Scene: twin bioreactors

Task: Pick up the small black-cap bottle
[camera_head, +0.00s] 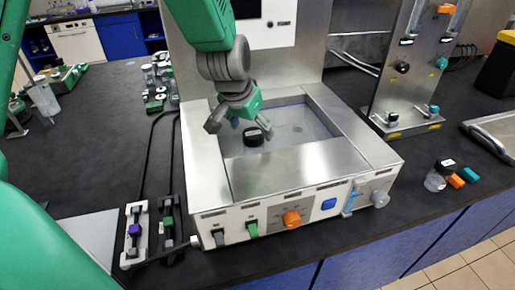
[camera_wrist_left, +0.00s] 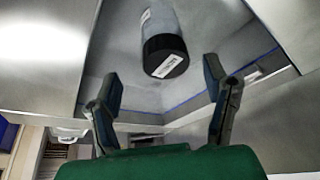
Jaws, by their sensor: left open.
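A black-cap bottle (camera_head: 253,137) is inside the sunken basin of the steel water bath; in the head view mostly its cap shows. In the left wrist view the bottle (camera_wrist_left: 165,45) has a pale body, a black cap and a white label, and lies beyond the fingertips. My left gripper (camera_head: 238,124) is above the basin, pointing down, with the bottle close to its fingers. In the left wrist view the gripper (camera_wrist_left: 163,85) is open, with nothing between its fingers. My right gripper is not seen.
The steel bath (camera_head: 205,160) has raised walls around the basin and knobs on its front. An orange cap (camera_head: 456,181) and a blue cap (camera_head: 470,174) lie by the right bottle. A steel panel with valves (camera_head: 410,70) stands behind. The bench at left is partly clear.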

